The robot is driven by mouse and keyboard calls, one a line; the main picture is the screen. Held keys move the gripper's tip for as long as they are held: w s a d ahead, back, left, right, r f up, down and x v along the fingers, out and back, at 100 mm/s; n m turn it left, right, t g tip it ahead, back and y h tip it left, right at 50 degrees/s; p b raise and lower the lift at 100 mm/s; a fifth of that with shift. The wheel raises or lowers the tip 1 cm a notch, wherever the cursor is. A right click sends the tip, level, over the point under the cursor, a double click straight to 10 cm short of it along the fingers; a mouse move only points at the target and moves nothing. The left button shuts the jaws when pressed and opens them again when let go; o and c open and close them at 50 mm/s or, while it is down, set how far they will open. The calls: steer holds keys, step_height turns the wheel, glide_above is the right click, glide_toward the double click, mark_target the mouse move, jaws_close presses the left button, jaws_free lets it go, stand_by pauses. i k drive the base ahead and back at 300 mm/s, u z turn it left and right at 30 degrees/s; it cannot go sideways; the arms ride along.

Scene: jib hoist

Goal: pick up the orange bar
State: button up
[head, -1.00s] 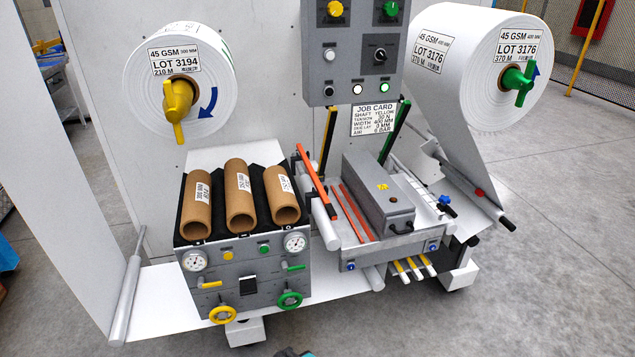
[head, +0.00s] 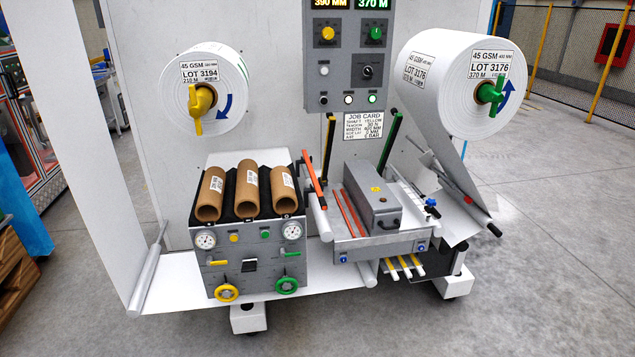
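The orange bar (head: 314,179) is a slim bar leaning at a slant near the middle of the machine. It lies between the cardboard cores and the grey splicing table, its upper end tilted to the left. Its lower end is close to a light grey roller (head: 321,217). Two thinner red-orange strips (head: 348,212) lie on the table to its right. My gripper is not in view, and nothing is seen touching the bar.
Several cardboard cores (head: 249,190) lie on a black rack above a gauge panel (head: 254,262). A grey box (head: 372,196) sits on the splicing table (head: 385,242). White rolls hang at left (head: 220,70) and right (head: 445,75). Grey floor (head: 400,325) is open in front.

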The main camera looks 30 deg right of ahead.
mark_target(321, 200)
steer(key=z, duration=0.9)
steer(key=k, duration=0.15)
steer(key=u, duration=2.2)
steer(key=i, duration=1.75)
steer(key=z, duration=0.5)
